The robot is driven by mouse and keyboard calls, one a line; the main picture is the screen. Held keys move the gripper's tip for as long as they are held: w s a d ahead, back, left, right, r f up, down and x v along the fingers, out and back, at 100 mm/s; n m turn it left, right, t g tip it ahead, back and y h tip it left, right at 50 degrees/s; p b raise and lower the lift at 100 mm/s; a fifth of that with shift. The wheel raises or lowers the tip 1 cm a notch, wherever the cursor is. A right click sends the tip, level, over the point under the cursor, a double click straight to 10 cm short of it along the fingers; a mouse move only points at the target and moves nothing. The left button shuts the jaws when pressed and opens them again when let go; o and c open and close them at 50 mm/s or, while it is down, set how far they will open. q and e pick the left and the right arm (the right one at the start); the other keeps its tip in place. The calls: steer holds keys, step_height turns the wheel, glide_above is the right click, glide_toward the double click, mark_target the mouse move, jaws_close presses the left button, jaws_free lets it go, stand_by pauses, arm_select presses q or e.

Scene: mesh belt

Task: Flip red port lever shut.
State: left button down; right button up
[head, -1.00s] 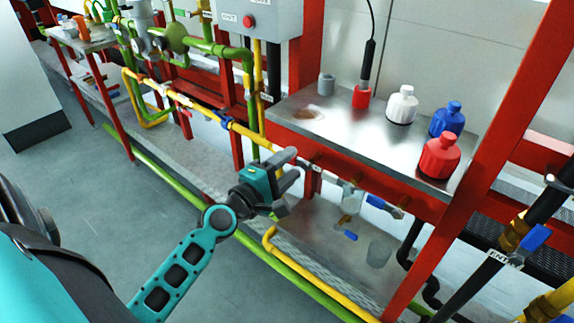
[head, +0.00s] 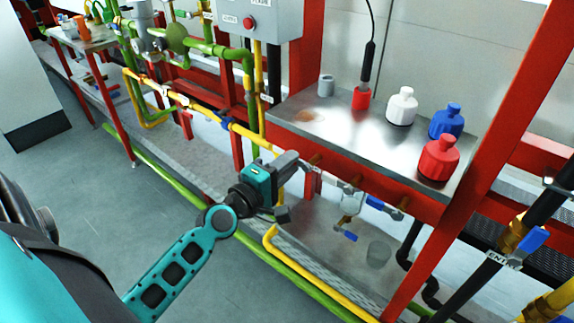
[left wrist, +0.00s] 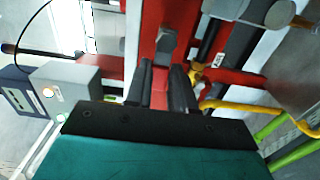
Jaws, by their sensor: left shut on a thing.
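My left gripper (head: 298,162) is at the front edge of the steel shelf, beside a row of small valves. In the left wrist view its two dark fingers (left wrist: 162,80) are closed on a red strip (left wrist: 160,88), which looks like the red port lever. A grey block (left wrist: 167,42) sits just beyond the fingertips. In the head view a red piece (head: 311,186) hangs by the valve row right of the gripper; most of the lever is hidden by the fingers. My right gripper is not in view.
Blue levers (head: 376,202) and (head: 350,236) sit on the valves to the right, near a clear cup (head: 379,254). White (head: 402,106), blue (head: 445,121) and red (head: 439,158) bottles stand on the steel shelf (head: 345,135). A yellow pipe (head: 320,288) runs below.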

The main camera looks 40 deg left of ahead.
arm_select(q)
steer(key=c, duration=1)
jaws_free()
steer(key=shift+o, duration=0.2)
steer(key=s+a+b, duration=0.1)
steer(key=s+b, duration=0.3)
steer(key=s, duration=0.8)
steer(key=shift+s, duration=0.4)
